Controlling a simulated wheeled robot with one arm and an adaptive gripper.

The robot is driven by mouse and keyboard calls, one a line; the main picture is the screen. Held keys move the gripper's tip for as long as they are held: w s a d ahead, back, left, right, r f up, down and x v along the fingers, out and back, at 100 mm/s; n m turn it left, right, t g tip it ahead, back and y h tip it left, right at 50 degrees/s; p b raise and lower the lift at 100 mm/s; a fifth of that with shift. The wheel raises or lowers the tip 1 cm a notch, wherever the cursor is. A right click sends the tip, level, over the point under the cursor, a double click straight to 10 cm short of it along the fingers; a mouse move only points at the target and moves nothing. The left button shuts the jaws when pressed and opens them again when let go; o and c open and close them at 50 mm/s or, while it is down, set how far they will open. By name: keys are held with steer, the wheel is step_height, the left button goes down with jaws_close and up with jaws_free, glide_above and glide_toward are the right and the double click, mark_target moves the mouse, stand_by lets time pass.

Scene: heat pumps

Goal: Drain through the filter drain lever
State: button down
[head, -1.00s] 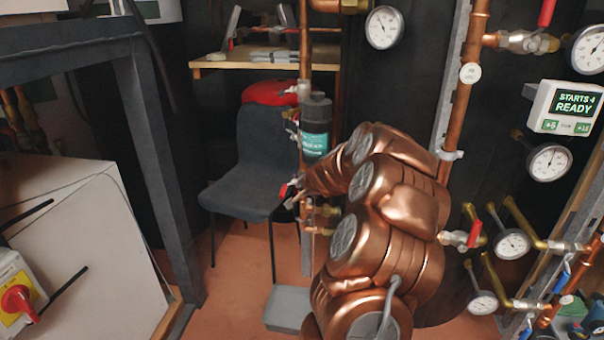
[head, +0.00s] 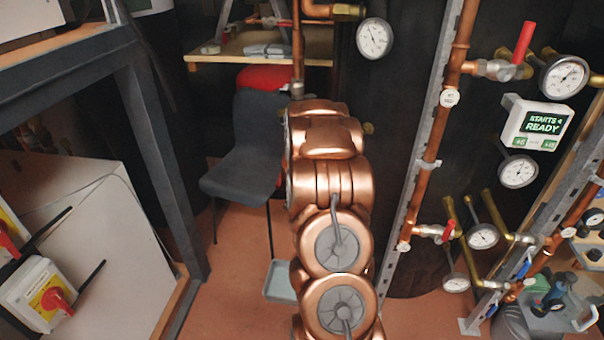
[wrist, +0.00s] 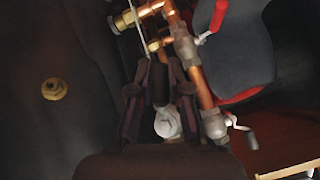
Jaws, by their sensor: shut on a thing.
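In the wrist view, my gripper (wrist: 158,68) has its two dark fingers up against the pipework, shut on a narrow dark piece between them. It looks like the filter drain lever, but blur and the fingers hide most of it. A whitish rounded fitting (wrist: 168,122) shows between the fingers. A copper pipe (wrist: 201,92) with a grey valve body (wrist: 185,45) runs close to the right. In the head view, my copper-coloured arm hides my gripper and the pipework there.
A red lever (wrist: 217,16) and a small silver lever (wrist: 240,124) sit right of my gripper in the wrist view. A grey chair (head: 243,150) stands left of my arm. Gauges (head: 374,38) and a copper pipe (head: 437,130) stand to the right. A "READY" display (head: 543,126) is lit.

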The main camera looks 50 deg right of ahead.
steer(key=p, duration=0.3)
steer(key=shift+s+d+r+g+h, duration=0.15)
steer(key=shift+s+r+g+h, duration=0.05)
steer(key=shift+r+g+h, duration=0.1)
steer(key=p, duration=0.2)
steer(key=shift+s+f+n+p, duration=0.1)
steer(key=shift+f+n+p, duration=0.15)
steer(key=shift+n+p, duration=0.05)
steer(key=shift+d+f+g+p, duration=0.15)
steer(key=shift+g+p, duration=0.15)
steer(key=shift+p, duration=0.35)
steer(key=c, duration=1.1)
jaws_free()
steer(key=shift+v, duration=6)
